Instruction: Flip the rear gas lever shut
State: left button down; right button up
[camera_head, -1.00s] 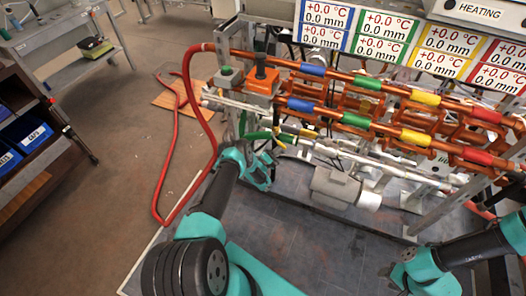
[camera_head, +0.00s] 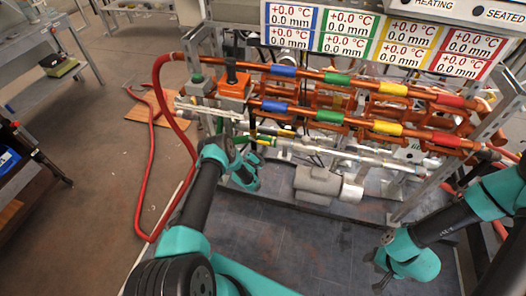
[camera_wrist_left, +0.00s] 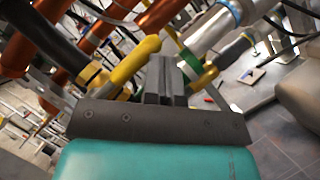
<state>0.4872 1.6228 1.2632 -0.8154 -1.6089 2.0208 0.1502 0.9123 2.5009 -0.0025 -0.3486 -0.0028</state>
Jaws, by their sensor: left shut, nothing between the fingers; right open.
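A yellow lever (camera_wrist_left: 136,62) with a brass-coloured end lies just left of my left gripper in the left wrist view. A second yellow-ended lever or fitting (camera_wrist_left: 232,54) lies to the right of the fingers; I cannot tell which is the rear gas lever. My left gripper (camera_wrist_left: 167,75) is shut and empty, with its fingers between these yellow parts; contact is unclear. In the head view my left gripper (camera_head: 246,172) is low at the rig's left end, below the pipes. My right gripper (camera_head: 381,272) is open, low at the front right, away from the levers.
Copper pipes (camera_head: 360,82) with coloured bands cross above my left gripper. An orange valve block (camera_head: 235,88) with a black knob and a red hose (camera_head: 167,130) are at the left end. A grey motor (camera_head: 317,180) stands to the right. The grey platform (camera_head: 290,240) in front is largely clear.

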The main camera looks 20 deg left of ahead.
dwell(0.5)
pick_arm(q)
jog(key=s+d+f, duration=0.1)
jog(key=s+f, duration=0.7)
jog(key=s, duration=0.1)
jog(key=shift+s+d+f, duration=0.3)
jog(key=shift+f, duration=0.1)
jog(key=shift+w+r, duration=0.1)
dwell(0.3)
